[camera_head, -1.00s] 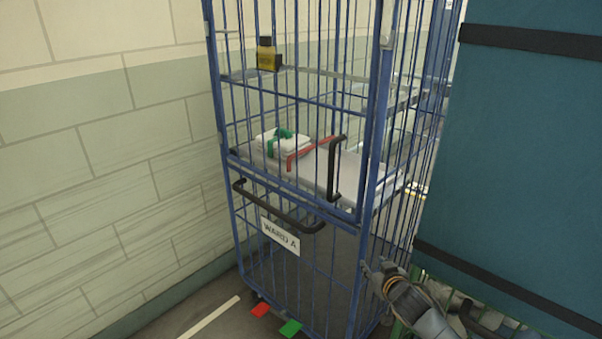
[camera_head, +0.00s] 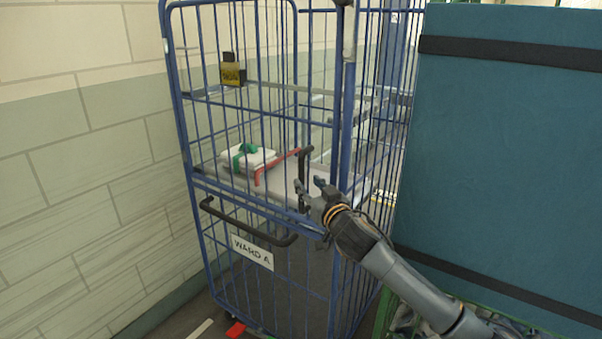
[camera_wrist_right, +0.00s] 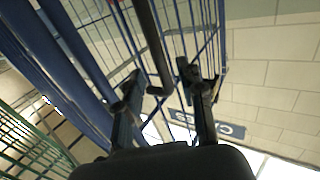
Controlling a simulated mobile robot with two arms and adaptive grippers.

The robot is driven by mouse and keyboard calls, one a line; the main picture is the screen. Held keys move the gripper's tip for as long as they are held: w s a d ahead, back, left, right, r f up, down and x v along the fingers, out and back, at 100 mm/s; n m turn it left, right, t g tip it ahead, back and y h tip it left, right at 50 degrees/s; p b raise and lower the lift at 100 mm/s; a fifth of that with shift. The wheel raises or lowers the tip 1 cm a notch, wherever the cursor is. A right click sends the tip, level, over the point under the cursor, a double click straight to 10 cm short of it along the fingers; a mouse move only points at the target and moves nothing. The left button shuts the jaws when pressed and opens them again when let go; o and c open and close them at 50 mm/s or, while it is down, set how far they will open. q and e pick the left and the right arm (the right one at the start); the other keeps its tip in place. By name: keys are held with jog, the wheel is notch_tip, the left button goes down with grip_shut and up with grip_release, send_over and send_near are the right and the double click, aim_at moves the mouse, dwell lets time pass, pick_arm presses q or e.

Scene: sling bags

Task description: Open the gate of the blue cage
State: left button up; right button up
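The blue cage (camera_head: 349,110) stands against the wall, with a barred upper gate (camera_head: 176,105) on its front that looks shut. A black upright handle (camera_head: 302,165) sits near the gate's right edge. My right gripper (camera_head: 311,188) is at the lower end of this handle, coming from the lower right. In the right wrist view, the gripper (camera_wrist_right: 163,88) has its fingers apart, with the handle's end (camera_wrist_right: 156,70) between them. I cannot see clear contact on both sides. My left gripper is not in view.
A black crossbar handle (camera_head: 245,228) and a "WARD A" sign (camera_head: 252,252) are on the lower front. Inside lie folded white linen (camera_head: 262,157) and a red bar or strap (camera_head: 284,164). A yellow-black box (camera_head: 232,72) hangs above. A large teal panel (camera_head: 510,150) stands close at right.

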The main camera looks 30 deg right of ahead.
aim_at(303, 177)
jog(key=shift+w+d+p, duration=0.15)
jog(key=shift+w+d, duration=0.05)
jog(key=shift+w, duration=0.75)
jog(key=shift+w+d+p, duration=0.2)
jog(key=shift+w, duration=0.7)
jog(key=shift+w+d+p, duration=0.15)
jog(key=shift+w+d, duration=0.05)
jog(key=shift+w, duration=0.75)
grip_shut()
